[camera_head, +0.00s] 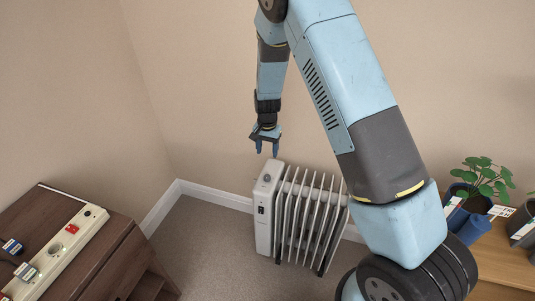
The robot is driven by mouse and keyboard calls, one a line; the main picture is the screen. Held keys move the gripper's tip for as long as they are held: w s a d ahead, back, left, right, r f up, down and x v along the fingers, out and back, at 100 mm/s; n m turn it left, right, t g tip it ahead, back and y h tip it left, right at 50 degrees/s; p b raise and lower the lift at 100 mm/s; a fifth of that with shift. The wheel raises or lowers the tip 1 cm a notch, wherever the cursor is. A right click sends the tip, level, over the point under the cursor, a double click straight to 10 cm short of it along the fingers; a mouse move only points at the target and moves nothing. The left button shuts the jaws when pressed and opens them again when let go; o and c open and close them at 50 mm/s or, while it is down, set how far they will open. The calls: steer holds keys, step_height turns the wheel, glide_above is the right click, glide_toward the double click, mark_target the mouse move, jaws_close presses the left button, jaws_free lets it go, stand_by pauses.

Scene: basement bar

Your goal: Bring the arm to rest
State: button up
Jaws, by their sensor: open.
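My arm, light blue and dark grey, rises from the lower right of the head camera view, bends at the top edge and hangs down near the middle. My gripper (267,149) points downward, with two blue fingertips apart and nothing between them. It appears above the white radiator in the picture, apart from it. Part of the arm's bend is cut off by the top edge.
A white finned radiator (265,208) stands on the carpet by the wall. A brown wooden cabinet (104,262) at the lower left carries a power strip (60,254) with plugs. A wooden surface (492,262) at the right holds a potted plant (484,178).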

stand_by(0.4)
steer(key=s+d+r+n+t+y, duration=0.1)
steer(key=s+d+r, duration=0.3)
steer(key=r, duration=0.6)
steer(key=s+d+r+t, duration=0.1)
steer(key=s+d+r, duration=0.25)
steer(key=r, duration=0.55)
steer(key=s+d+r+n+y, duration=0.1)
steer(key=s+d+r, duration=0.25)
steer(key=r, duration=0.65)
steer(key=s+d+r+t, duration=0.1)
steer(key=s+d+r, duration=0.2)
steer(key=s, duration=0.4)
steer(key=s+d+r+n+t+h, duration=0.1)
steer(key=s+d+r, duration=0.2)
steer(key=s, duration=0.5)
steer(key=s+d+r+n+t+h, duration=0.1)
steer(key=s+d+r, duration=0.3)
steer(key=s, duration=0.4)
steer(key=shift+r+t, duration=0.25)
steer(key=shift+t, duration=0.05)
steer(key=shift+s+d, duration=0.1)
